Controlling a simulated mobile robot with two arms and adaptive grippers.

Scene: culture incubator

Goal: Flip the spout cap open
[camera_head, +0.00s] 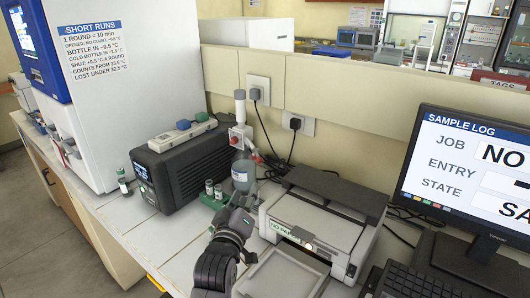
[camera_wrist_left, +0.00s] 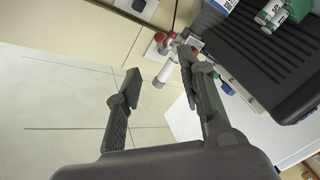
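I cannot make out a spout cap clearly. My left gripper (camera_head: 240,202) is just in front of the bottle, over the bench; contact cannot be told. In the left wrist view its two fingers (camera_wrist_left: 161,76) are spread apart with nothing held between them. A white tube with red parts (camera_wrist_left: 168,69) shows beyond them. My right gripper is not in view.
A black box (camera_head: 188,165) stands left of the bottle, with a green rack holding small vials (camera_head: 213,188) in front. A grey printer (camera_head: 318,218) stands close on the right. The monitor (camera_head: 480,170) and keyboard (camera_head: 430,284) are farther right. Cables run behind.

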